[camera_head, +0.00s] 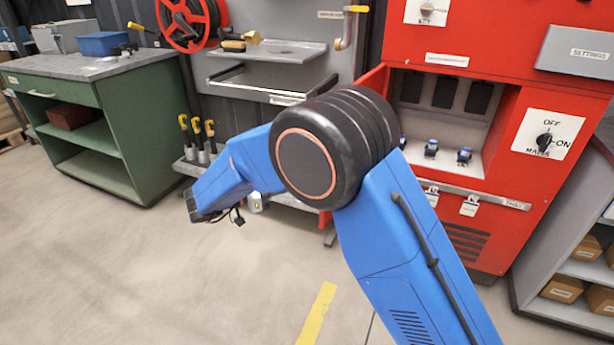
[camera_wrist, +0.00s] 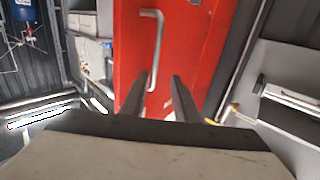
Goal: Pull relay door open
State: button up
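The relay door is a red panel (camera_wrist: 190,50) in the middle of the wrist view, with a pale upright bar handle (camera_wrist: 158,45). In the head view it appears as a narrow red strip (camera_head: 373,78) swung out at the left of the red cabinet (camera_head: 480,40). The compartment behind it is open, showing several relays (camera_head: 431,149). My gripper (camera_wrist: 163,82) has its two dark fingers apart in front of the door. The handle's lower end shows between the fingertips, close to the left one; contact cannot be told.
Grey shelves with boxes (camera_head: 585,247) stand at the right. The floor (camera_head: 200,290) at front left is clear.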

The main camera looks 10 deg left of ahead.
jog(key=v, duration=1.2)
jog(key=shift+s, duration=0.15)
jog(key=shift+a, duration=0.1)
